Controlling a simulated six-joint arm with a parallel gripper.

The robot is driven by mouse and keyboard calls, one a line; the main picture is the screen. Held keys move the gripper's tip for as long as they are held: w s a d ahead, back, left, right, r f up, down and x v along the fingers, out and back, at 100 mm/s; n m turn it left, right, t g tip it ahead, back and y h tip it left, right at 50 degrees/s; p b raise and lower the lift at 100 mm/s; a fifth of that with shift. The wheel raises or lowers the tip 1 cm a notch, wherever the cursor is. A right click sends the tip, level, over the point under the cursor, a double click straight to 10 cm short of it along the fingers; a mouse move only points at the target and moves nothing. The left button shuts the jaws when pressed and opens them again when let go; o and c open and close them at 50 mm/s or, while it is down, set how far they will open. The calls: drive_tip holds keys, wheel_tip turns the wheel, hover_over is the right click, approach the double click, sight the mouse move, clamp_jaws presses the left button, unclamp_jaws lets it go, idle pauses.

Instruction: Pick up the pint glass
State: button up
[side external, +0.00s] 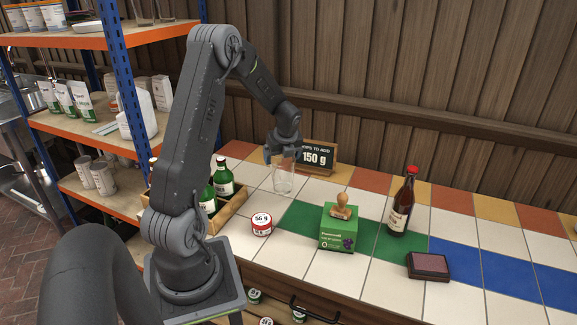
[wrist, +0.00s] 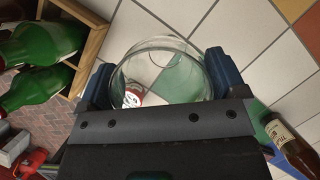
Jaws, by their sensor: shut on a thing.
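The clear pint glass (side external: 283,181) is upright at the far left part of the tiled counter in the side view. My gripper (side external: 283,154) is shut on the glass near its top. In the wrist view the glass (wrist: 160,72) sits between the two fingers of my gripper (wrist: 160,78), with its round rim facing the camera. I cannot tell whether its base touches the tiles or is slightly above them.
A sign reading 150 g (side external: 317,157) stands just behind the glass. A wooden crate (side external: 232,207) with green bottles is at left. A red-and-white tin (side external: 262,223), green box (side external: 338,232) with a wooden stamp (side external: 341,207), brown bottle (side external: 401,205) and dark pad (side external: 428,265) stand nearer or rightward.

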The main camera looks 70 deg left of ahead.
drive_tip(key=s+a+r, duration=0.2)
drive_tip(key=s+r, duration=0.3)
drive_tip(key=s, duration=0.4)
drive_tip(key=shift+s+a+r, duration=0.15)
drive_tip(key=shift+a+r, duration=0.05)
drive_tip(key=shift+r, duration=0.2)
